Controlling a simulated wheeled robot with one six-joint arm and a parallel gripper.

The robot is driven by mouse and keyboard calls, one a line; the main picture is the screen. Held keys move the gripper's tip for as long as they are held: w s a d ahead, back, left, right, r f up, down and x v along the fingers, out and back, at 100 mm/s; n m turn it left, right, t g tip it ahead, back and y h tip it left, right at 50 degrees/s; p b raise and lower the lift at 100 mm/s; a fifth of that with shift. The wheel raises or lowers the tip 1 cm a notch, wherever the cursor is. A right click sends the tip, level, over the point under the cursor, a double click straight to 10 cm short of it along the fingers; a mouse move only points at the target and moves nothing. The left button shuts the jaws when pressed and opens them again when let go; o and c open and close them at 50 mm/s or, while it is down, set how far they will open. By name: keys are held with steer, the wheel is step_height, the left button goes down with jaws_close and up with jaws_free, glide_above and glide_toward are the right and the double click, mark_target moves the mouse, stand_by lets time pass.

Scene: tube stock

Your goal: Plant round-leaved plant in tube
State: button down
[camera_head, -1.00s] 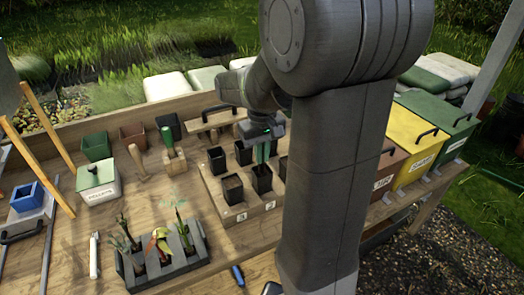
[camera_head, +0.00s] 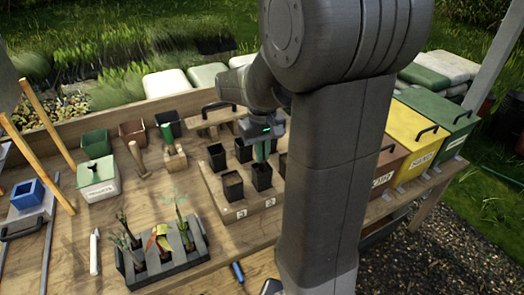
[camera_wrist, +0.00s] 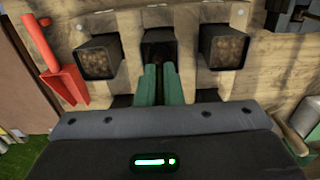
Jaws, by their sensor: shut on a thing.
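My gripper (camera_head: 262,153) points down over a black square tube (camera_head: 262,177) in the wooden tube rack (camera_head: 240,210). In the wrist view its green fingers (camera_wrist: 158,83) are close together, with tips at the near side of the dark middle tube (camera_wrist: 157,48). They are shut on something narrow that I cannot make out. The inside of that tube is in shadow. A dark seedling tray (camera_head: 165,268) at front left holds several plants, among them a red-and-yellow-leaved one (camera_head: 161,240). I cannot tell which plant is the round-leaved one.
Soil-filled tubes (camera_wrist: 98,60) (camera_wrist: 224,47) flank the middle tube. A lidded pellet box (camera_head: 98,182), a dibber (camera_head: 138,158) and a blue pot (camera_head: 27,194) stand on the left. Labelled brown, yellow (camera_head: 415,135) and green bins stand right. Red tool (camera_wrist: 60,80) lies beside the rack.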

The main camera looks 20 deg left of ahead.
mark_target(262, 171)
steer(key=shift+f, duration=0.3)
steer(key=shift+f+b, duration=0.35)
steer(key=shift+b, duration=0.05)
steer(key=shift+f, duration=0.35)
steer(key=shift+f+b, duration=0.5)
steer(key=shift+b, duration=0.05)
steer(key=shift+f, duration=0.8)
stand_by(1.5)
stand_by(0.5)
steer(key=c, duration=1.5)
jaws_free()
steer(key=c, duration=0.4)
steer(key=shift+c, duration=0.2)
